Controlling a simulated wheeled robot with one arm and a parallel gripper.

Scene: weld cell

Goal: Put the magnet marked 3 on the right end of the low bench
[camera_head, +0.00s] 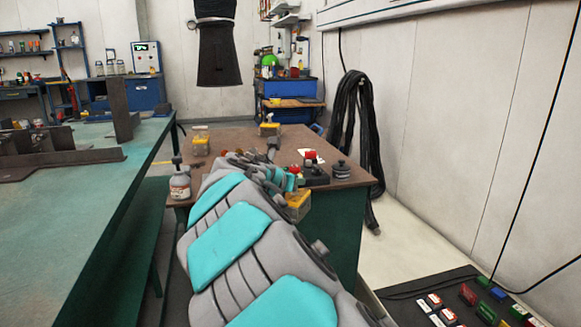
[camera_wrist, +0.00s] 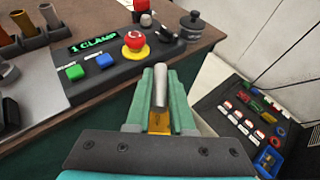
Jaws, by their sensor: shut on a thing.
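My gripper (camera_wrist: 160,112) is shut on a yellow magnet (camera_wrist: 159,122) with a grey cylindrical knob on it. In the head view this magnet (camera_head: 298,206) hangs at the front of the brown-topped bench (camera_head: 228,138), partly hidden by my arm. Its number cannot be read. Two other yellow magnets stand on that bench, one at the left (camera_head: 200,146) and one at the back (camera_head: 269,127). Their marks are too small to read. A lower green surface (camera_head: 150,235) runs beside the teal-topped table; I cannot tell which is the low bench.
A control box (camera_wrist: 105,62) reading "1 CLAMP" has a red button, close ahead of my gripper. A dark board with coloured blocks (camera_head: 450,300) lies low at right. Black hoses hang on the wall.

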